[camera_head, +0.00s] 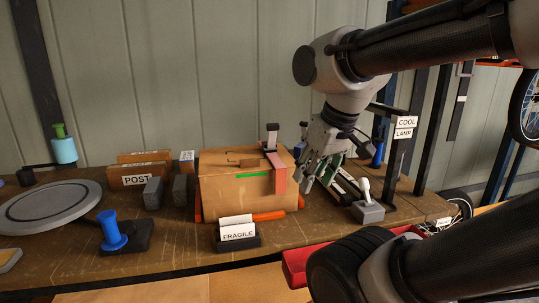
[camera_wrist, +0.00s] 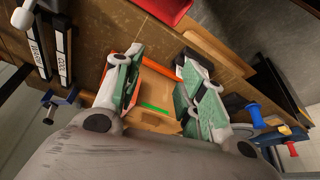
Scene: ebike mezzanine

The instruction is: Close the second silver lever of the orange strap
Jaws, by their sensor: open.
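A brown box (camera_head: 245,190) stands on the bench, with a green strip on its front. A reddish-orange strap (camera_head: 279,178) runs down its right front side. A silver-grey lever (camera_head: 272,137) sticks up from the top of the box at that strap. I cannot make out a second lever. My gripper (camera_head: 316,178) is just right of the box, fingers pointing down, open and apart from the lever. In the wrist view my gripper (camera_wrist: 163,62) has its green-padded fingers spread, with part of the box (camera_wrist: 156,108) showing between them. Strap and lever are not clear there.
A FRAGILE card holder (camera_head: 239,235) stands before the box. A grey joystick block (camera_head: 368,211) and COOL/LAMP post (camera_head: 394,155) stand right of my gripper. A red tray (camera_head: 297,265) is at the front edge. A blue knob (camera_head: 110,232) and round plate (camera_head: 45,207) are left.

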